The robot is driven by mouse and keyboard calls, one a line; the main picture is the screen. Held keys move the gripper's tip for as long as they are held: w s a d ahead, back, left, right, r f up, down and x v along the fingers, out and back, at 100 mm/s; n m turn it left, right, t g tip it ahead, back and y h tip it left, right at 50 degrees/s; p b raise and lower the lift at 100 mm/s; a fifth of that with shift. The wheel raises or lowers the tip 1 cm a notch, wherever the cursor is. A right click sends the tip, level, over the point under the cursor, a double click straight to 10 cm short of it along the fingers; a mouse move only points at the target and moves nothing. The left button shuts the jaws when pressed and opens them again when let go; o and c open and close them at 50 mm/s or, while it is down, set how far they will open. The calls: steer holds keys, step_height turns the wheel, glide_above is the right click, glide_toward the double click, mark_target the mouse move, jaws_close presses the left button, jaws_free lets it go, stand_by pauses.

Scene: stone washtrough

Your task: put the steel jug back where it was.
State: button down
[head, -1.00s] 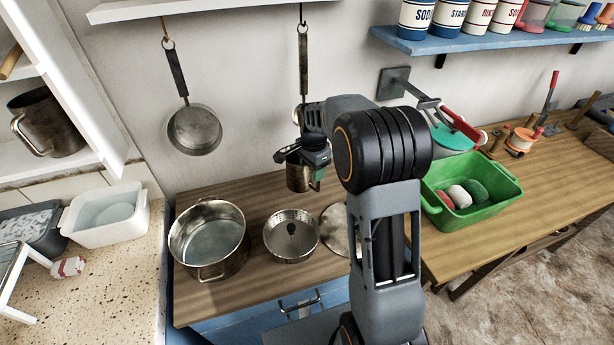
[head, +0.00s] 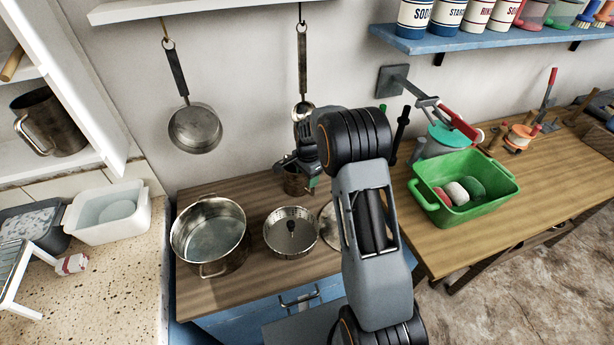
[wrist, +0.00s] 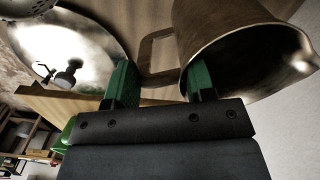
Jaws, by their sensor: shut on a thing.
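The steel jug (head: 295,184) is at the back of the wooden counter, below the hanging utensils, and looks upright. My arm partly covers it in the head view, and I cannot tell whether its base touches the counter. In the wrist view the jug (wrist: 235,35) fills the upper right, with its squared handle (wrist: 158,52) on its left side. My gripper (wrist: 162,85) is shut on the jug at its handle side, with the green fingers on either side of the handle. In the head view my gripper (head: 308,178) is beside the jug.
A pan (head: 195,128) hangs on the wall. A green tub (head: 480,205) is right. Another steel vessel (head: 50,122) sits on the left shelf.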

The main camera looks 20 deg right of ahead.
steer(key=shift+f, duration=0.1)
steer(key=shift+c, duration=2.4)
jaws_free()
step_height(320, 180, up, 12)
steer(key=f+b, duration=0.1)
steer(key=s+a+r+n+t, duration=0.2)
steer(key=s+r+n, duration=0.4)
steer(key=s+r, duration=0.3)
steer(key=s+a+f+n+t, duration=0.2)
steer(key=s+n, duration=0.6)
steer(key=s, duration=0.8)
steer(key=shift+s+a+f, duration=0.15)
steer(key=shift+s+a, duration=0.05)
steer(key=shift+s, duration=0.2)
